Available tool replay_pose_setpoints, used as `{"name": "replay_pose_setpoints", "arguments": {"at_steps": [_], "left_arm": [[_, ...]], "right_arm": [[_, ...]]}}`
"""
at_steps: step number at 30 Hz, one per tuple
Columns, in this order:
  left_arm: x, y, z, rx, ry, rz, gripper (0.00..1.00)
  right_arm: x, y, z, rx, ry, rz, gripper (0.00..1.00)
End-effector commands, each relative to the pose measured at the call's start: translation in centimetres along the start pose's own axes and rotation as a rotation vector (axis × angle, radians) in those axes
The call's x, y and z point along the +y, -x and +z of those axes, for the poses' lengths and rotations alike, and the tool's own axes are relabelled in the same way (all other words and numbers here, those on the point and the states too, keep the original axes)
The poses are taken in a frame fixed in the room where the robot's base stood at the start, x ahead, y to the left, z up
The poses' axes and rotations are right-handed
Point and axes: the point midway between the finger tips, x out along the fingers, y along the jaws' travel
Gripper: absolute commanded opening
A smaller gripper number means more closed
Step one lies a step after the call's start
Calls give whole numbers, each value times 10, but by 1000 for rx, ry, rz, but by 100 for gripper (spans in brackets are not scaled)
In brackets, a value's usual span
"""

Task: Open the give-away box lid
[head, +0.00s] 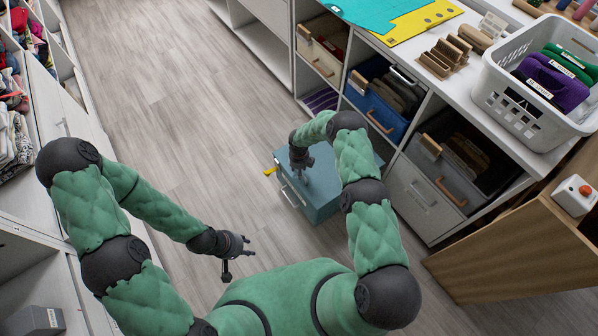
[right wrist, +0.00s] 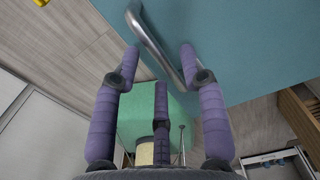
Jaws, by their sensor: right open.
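A teal box (head: 322,205) stands on the floor in front of the shelving, and its top looks closed. It has a metal bar handle (head: 292,196) and a small yellow tab (head: 269,171) at its left side. No give-away label is readable. My right gripper (head: 300,168) is over the box's left part, near the handle. In the right wrist view its purple fingers (right wrist: 159,53) are spread, with the handle (right wrist: 152,36) showing between the fingertips; contact cannot be told. My left gripper (head: 239,258) is open and empty above the floor, left of the box.
Cubby shelving (head: 414,155) with bins runs along the right. A white basket (head: 522,117) stands on its top. A wooden panel (head: 505,250) is at the lower right. Drawers and shelves line the left. The floor (head: 175,90) between is clear.

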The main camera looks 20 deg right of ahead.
Motion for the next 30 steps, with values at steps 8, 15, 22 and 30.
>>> {"name": "replay_pose_setpoints", "arguments": {"at_steps": [8, 15, 22, 30], "left_arm": [[0, -1, 0, 0, 0, 0, 37], [0, -1, 0, 0, 0, 0, 37], [0, 0, 0, 0, 0, 0, 37], [6, 16, 1, 0, 0, 0, 37]], "right_arm": [[0, -2, 0, -1, 0, -1, 43], [0, -2, 0, -1, 1, -1, 0], [0, -2, 0, 0, 1, 0, 0], [2, 10, -13, 2, 2, 0, 0]]}}
